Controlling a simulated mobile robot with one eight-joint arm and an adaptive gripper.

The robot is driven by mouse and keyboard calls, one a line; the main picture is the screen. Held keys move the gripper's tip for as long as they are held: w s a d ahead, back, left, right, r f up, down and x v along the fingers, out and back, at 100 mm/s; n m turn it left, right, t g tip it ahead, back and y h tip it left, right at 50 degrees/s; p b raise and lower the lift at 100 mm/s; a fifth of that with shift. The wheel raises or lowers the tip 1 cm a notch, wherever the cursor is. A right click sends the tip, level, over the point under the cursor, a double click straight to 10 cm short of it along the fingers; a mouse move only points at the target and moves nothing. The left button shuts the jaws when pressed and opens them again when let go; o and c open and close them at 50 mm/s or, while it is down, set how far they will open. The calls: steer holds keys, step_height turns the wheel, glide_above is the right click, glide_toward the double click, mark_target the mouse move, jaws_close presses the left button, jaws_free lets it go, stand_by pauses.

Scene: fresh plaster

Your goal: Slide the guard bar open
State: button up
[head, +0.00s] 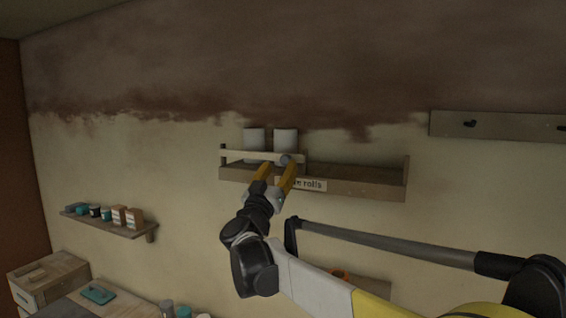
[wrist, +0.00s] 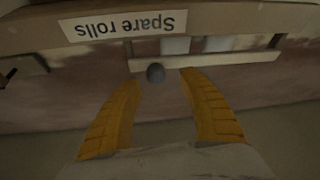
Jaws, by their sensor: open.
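The pale guard bar (head: 236,154) runs across the left part of the wooden wall shelf (head: 365,187), in front of two white rolls (head: 254,138). The bar also shows in the wrist view (wrist: 235,58), which is upside down. A round grey knob (head: 285,159) sits near the bar's right end. It shows in the wrist view (wrist: 155,73) between the yellow fingertips, nearer the left one. My gripper (head: 277,167) is open just in front of the knob, a finger to each side. I cannot tell whether the fingers reach around it or touch it.
A "Spare rolls" label (wrist: 124,25) is on the shelf front, partly covered by my gripper in the head view. The shelf's right part looks empty. A hook rail (head: 495,126) hangs to the right. A small shelf with boxes (head: 108,222) is at lower left.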

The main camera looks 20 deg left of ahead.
steer(key=v, duration=0.8)
steer(key=shift+s, duration=0.2)
steer(key=s+d+f+n+g+y+b, duration=0.2)
steer(key=d+f+n+g+y+b, duration=0.4)
steer(key=d+f+b, duration=1.1)
steer(key=s+d+f+m+g+h+b, duration=0.2)
steer(key=s+d+f+b, duration=0.3)
steer(key=f, duration=0.9)
steer(key=s+d+f+m+g+h+b, duration=0.3)
steer(key=s+d+f+m+g+b, duration=0.1)
steer(key=s+d+f, duration=0.8)
steer(key=s+d+f+m+g+h+b, duration=0.2)
steer(key=s+d+f+b, duration=0.4)
steer(key=d+f, duration=0.8)
steer(key=s+f+g, duration=0.1)
steer(key=s+f, duration=0.2)
steer(key=shift+s+d+m+h, duration=0.2)
steer(key=shift+m+h, duration=0.1)
steer(key=shift+m, duration=0.1)
